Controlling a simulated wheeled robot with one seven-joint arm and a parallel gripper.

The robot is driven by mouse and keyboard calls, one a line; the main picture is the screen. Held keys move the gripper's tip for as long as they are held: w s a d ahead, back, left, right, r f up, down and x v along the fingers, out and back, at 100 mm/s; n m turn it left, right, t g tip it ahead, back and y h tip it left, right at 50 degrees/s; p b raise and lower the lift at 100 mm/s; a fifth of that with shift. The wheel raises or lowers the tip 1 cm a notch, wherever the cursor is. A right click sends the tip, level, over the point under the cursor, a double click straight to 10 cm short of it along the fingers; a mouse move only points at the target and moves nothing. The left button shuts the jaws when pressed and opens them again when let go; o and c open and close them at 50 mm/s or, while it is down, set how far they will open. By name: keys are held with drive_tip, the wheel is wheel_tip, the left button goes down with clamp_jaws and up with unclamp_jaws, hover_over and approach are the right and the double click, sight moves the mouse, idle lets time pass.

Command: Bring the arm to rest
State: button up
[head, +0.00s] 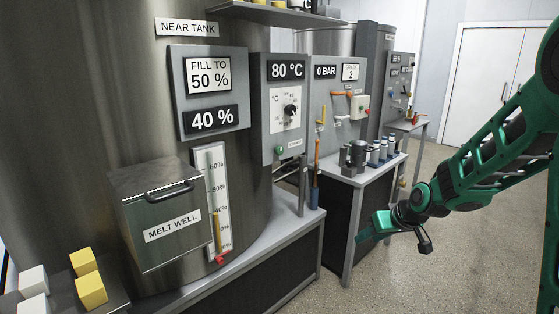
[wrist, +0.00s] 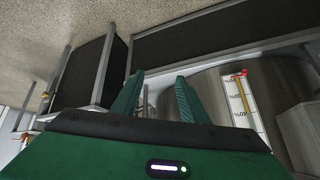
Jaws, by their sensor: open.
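My green arm reaches in from the right of the head view, and my gripper (head: 366,238) hangs in the air to the right of the near bench. In the wrist view my gripper (wrist: 157,88) shows its two green fingers apart with nothing held between them. The fingers touch nothing that I can see. The bench's dark panels and the tank's gauge lie beyond them.
The near tank carries a melt well box (head: 165,215), a level gauge (head: 215,190) and a 40 % display (head: 212,120). Yellow blocks (head: 90,290) and white blocks (head: 33,282) sit at lower left. A second bench (head: 345,173) stands behind my gripper. Open floor (head: 440,270) lies at right.

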drive_tip(key=s+d+r+m+g+h, duration=0.2)
drive_tip(key=s+d+r+m, duration=0.1)
drive_tip(key=s+d, duration=0.65)
drive_tip(key=s+d+r+m+g, duration=0.1)
drive_tip(key=s+d+m+g, duration=0.1)
drive_tip(key=s, duration=1.2)
drive_tip(key=s+d+r+m+g, duration=0.2)
drive_tip(key=s+m+g, duration=0.1)
drive_tip(key=s, duration=1.2)
drive_tip(key=shift+d+m+h, duration=0.3)
drive_tip(key=shift+m, duration=0.1)
drive_tip(key=shift+w, duration=0.1)
drive_tip(key=shift+w+f, duration=0.25)
drive_tip(key=shift+w, duration=0.35)
